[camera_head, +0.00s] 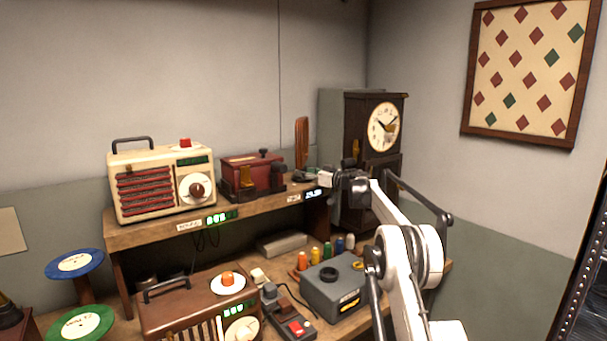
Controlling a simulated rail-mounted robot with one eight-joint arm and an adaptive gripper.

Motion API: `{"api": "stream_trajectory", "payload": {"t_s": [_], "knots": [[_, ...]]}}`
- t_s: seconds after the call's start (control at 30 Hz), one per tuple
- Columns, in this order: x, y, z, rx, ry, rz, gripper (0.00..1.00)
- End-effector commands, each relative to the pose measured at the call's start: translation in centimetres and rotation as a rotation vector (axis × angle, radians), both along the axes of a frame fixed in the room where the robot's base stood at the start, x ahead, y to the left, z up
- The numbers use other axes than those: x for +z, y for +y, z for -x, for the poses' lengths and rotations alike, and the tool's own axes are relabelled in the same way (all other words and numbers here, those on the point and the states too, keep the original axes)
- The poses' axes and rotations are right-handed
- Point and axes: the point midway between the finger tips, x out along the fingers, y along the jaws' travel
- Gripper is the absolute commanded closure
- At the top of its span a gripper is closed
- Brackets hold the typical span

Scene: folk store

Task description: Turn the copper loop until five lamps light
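A tall, narrow copper-brown loop (301,143) stands upright on the upper shelf, right of a dark red box. It appears nearly edge-on, and a small dark base (304,176) shows below it. A small lamp display (313,194) on the shelf's front edge below it glows whitish; its lit lamps are too small to count. My gripper (328,178) is at the shelf's right end, just right of and below the loop. Its fingers are small and dark, so I cannot tell whether they are open or touching the base.
A cream radio (150,190) and the red box (250,173) stand left on the shelf. A clock (383,127) stands close behind my gripper. Below are a brown radio (180,305), thread spools (315,256) and a grey box (332,292). Open air lies above the shelf.

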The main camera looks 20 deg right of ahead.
Motion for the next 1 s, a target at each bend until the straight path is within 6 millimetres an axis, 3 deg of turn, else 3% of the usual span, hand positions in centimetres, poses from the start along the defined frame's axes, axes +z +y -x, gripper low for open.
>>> {"api": "stream_trajectory", "payload": {"t_s": [0.13,0.57,1.0], "knots": [[0.0,0.0,0.0,0.000,0.000,0.000,0.51],[0.0,-0.6,0.7,-0.001,0.000,0.000,0.51],[0.1,-4.8,6.8,-0.002,0.000,0.000,0.51]]}}
